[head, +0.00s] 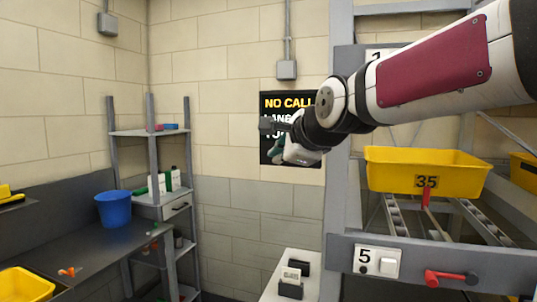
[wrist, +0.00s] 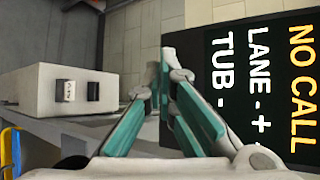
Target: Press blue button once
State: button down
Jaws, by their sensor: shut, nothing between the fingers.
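I cannot make out a blue button in either view. A pale box (head: 287,272) at the bottom centre of the head view carries two small dark blocks, one with a white label; their button colour is not readable. The same box (wrist: 35,92) shows at the left in the wrist view. My gripper (head: 277,156) is raised in front of the wall sign, apart from the box. In the wrist view its teal fingers (wrist: 162,68) are together, with nothing between them. The black sign (wrist: 255,80) with lane and tub lettering shows at the right there.
A yellow tub numbered 35 (head: 385,177) sits on the conveyor frame at the right, above a white switch plate marked 5 (head: 378,261) and a red handle (head: 450,278). A blue bucket (head: 114,208) stands on the left bench, beside a grey shelf (head: 152,135).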

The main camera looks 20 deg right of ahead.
jog(key=shift+a, duration=0.1)
jog(key=shift+s+a+p, duration=0.7)
jog(key=shift+s+p, duration=0.35)
jog(key=shift+p, duration=0.3)
jog(key=shift+s+a+p, duration=0.7)
jog(key=shift+s+p, duration=0.3)
jog(key=shift+p, duration=0.35)
jog(key=s+f+n+g, duration=0.3)
jog(key=s+f+n, duration=0.3)
jog(key=s+n, duration=0.4)
jog(key=s+d+f+n+g+h, duration=0.1)
jog(key=s+f+n+g, duration=0.3)
jog(key=s, duration=1.4)
notch_tip(320, 180, down, 3)
jog(key=n, duration=0.7)
jog(key=shift+s+d, duration=0.3)
jog(key=shift+s, duration=0.05)
jog(key=shift+r, duration=0.1)
